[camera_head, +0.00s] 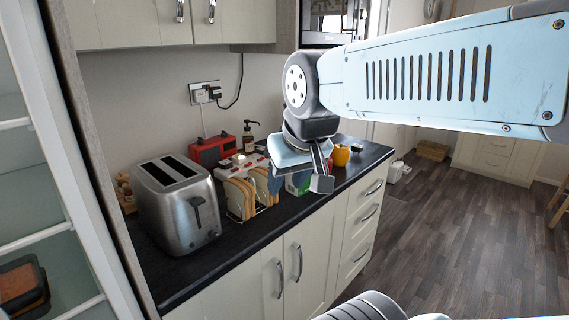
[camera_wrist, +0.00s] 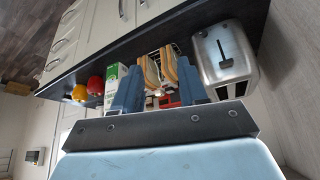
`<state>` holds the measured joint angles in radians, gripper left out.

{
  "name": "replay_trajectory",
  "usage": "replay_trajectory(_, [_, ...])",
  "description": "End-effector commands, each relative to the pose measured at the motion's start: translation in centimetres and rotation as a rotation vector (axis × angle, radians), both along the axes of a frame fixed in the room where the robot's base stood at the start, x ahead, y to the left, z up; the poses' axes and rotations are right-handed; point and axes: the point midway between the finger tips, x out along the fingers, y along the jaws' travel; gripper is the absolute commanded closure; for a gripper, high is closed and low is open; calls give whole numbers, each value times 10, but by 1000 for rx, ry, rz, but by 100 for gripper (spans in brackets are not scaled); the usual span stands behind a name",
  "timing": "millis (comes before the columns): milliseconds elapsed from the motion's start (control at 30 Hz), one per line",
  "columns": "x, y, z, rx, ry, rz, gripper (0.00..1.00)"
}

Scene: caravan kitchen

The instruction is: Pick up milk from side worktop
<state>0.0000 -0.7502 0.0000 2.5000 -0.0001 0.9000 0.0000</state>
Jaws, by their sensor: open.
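The milk is a green and white carton (camera_wrist: 113,82) among the items on the dark worktop (camera_head: 240,232). In the head view only a green and white part of it (camera_head: 299,184) shows, mostly hidden behind my gripper. My gripper (camera_wrist: 160,68) is open, its two fingers apart. In the wrist view the toast rack lies in the gap between the fingers, and the carton is just left of the left finger, partly covered by it. In the head view my gripper hangs over the worktop items; I see nothing held.
A steel toaster (camera_head: 178,203) and a toast rack with bread (camera_head: 243,196) stand left of my gripper. A red radio-like box (camera_head: 212,151) and a soap bottle (camera_head: 249,136) are behind. The floor is clear at right.

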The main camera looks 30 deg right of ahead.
Motion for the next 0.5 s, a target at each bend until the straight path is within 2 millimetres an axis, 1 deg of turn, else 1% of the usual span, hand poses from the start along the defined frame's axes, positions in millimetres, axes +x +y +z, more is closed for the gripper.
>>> replay_trajectory(67, [0,0,0,0,0,0,57])
replay_trajectory(167, [2,-1,0,-4,-3,-3,48])
replay_trajectory(267, [13,-8,-1,-28,-20,-22,38])
replay_trajectory(300, [21,-18,-2,-47,-33,-35,34])
replay_trajectory(367, [37,-30,-3,-83,-59,-56,29])
replay_trajectory(467, [70,-53,-7,-158,-116,-86,19])
replay_trajectory(500, [84,-63,-8,-189,-140,-93,15])
